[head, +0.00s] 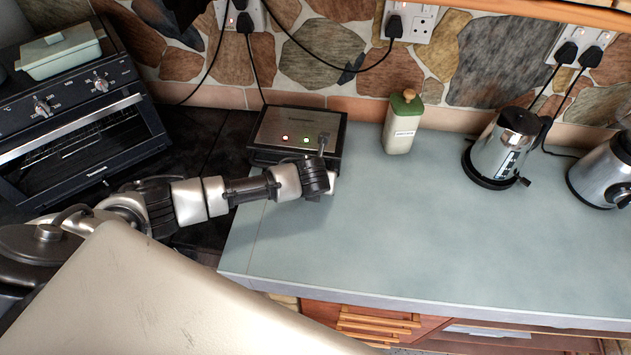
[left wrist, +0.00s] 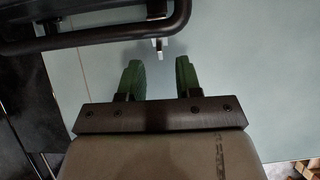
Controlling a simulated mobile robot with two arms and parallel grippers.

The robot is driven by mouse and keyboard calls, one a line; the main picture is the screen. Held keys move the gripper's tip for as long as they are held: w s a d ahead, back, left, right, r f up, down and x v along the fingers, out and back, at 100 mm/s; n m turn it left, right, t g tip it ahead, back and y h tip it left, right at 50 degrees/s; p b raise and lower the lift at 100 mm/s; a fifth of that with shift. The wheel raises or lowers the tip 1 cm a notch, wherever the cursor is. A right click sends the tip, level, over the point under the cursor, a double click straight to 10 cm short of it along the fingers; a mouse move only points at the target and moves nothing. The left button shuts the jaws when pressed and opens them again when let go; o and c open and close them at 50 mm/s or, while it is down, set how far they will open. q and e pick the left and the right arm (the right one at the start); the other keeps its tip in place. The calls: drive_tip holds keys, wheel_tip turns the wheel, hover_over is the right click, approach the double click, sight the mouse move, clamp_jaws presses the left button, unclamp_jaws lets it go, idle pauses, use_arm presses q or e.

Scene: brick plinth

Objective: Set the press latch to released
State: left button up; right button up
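The press (head: 285,124) is a dark metal appliance at the back left of the worktop, with a red and a green light on its lid. A small grey lever (head: 323,141) stands up near its right front; I cannot tell whether it is the latch. In the left wrist view a black bar handle (left wrist: 100,38) crosses the top, with a small pale metal piece (left wrist: 158,46) beside it. My left gripper (left wrist: 160,68) has its green fingers apart, with nothing between them. The pale piece is just ahead of the gap. In the head view my left gripper (head: 328,182) is at the press's front right, its fingers largely hidden.
A green-lidded container (head: 403,124) stands right of the press. A kettle (head: 502,150) and another metal appliance (head: 603,172) are further right. A toaster oven (head: 75,110) with a lidded dish (head: 60,52) on top is at left. The worktop (head: 400,235) in front is clear.

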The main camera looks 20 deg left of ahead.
use_arm(q)
drive_tip(key=a+b+v, duration=0.1)
drive_tip(key=v, duration=0.6)
drive_tip(key=shift+d, duration=0.5)
